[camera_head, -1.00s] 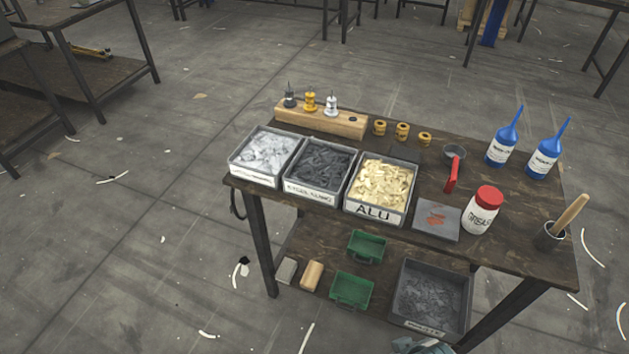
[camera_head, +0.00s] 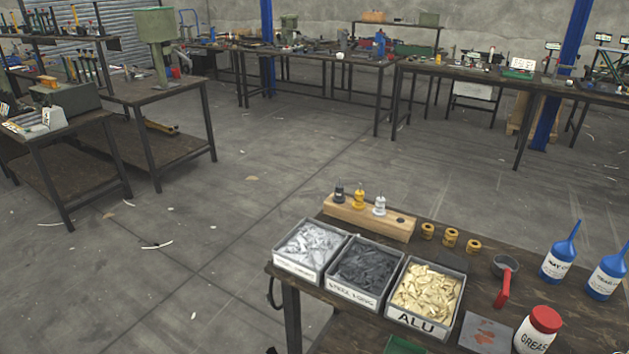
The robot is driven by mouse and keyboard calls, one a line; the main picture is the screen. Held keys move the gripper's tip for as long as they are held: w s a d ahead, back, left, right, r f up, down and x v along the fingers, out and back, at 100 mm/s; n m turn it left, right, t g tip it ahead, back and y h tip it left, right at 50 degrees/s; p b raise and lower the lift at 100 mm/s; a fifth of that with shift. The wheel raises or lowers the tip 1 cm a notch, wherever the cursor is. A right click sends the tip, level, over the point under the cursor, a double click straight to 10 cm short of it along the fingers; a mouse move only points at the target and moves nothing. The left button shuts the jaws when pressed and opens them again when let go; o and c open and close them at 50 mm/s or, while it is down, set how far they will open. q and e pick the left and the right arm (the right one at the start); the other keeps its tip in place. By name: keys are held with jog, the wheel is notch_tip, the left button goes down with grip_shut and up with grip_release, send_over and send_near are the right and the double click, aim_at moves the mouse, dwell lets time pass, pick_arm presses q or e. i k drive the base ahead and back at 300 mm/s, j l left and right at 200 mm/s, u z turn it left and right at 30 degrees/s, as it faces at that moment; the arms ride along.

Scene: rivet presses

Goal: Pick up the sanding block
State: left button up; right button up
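I cannot make out a sanding block in the present view. The near workbench (camera_head: 462,262) stands at the lower right, and its lower shelf is almost wholly below the frame. Only the top of a green bin (camera_head: 404,345) shows down there. Neither of my grippers is in view.
The near bench holds bins of silver (camera_head: 309,246), dark (camera_head: 366,270) and yellow rivets (camera_head: 426,292), a wooden nozzle block (camera_head: 368,219), blue bottles and a grease jar (camera_head: 538,330). Benches (camera_head: 82,178) stand left, others (camera_head: 385,68) behind. Floor (camera_head: 200,245) between is mostly clear.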

aim_at(457, 263)
jog(key=i+z, duration=0.15)
jog(key=z, duration=0.35)
jog(key=i+j+z, duration=0.15)
jog(key=z, duration=0.3)
jog(key=i+j+z, duration=0.15)
jog(key=z, duration=0.35)
